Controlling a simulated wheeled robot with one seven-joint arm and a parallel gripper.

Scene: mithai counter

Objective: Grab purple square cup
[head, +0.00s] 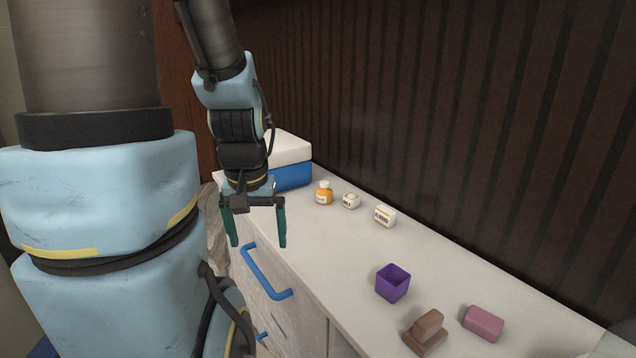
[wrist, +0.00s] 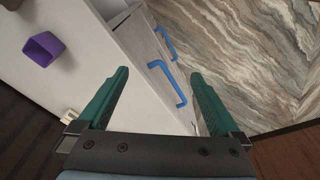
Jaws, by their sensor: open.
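The purple square cup (head: 393,283) stands upright on the white counter, open side up, near the counter's front edge. It also shows at the upper left of the wrist view (wrist: 42,49). My gripper (head: 258,243) hangs with its two green fingers pointing down, spread apart with nothing between them. In the head view it is left of the cup and apart from it, near the counter's front edge and the blue drawer handle. In the wrist view the fingers (wrist: 160,75) are wide apart, with the cup outside them to the left.
The white counter (head: 440,262) also holds brown blocks (head: 427,332), a pink block (head: 483,323), an orange bottle (head: 324,193), two small white boxes (head: 384,216) (head: 351,201) and a blue box with a white lid (head: 291,178). A blue handle (head: 266,272) juts from the front. A dark ribbed wall stands behind.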

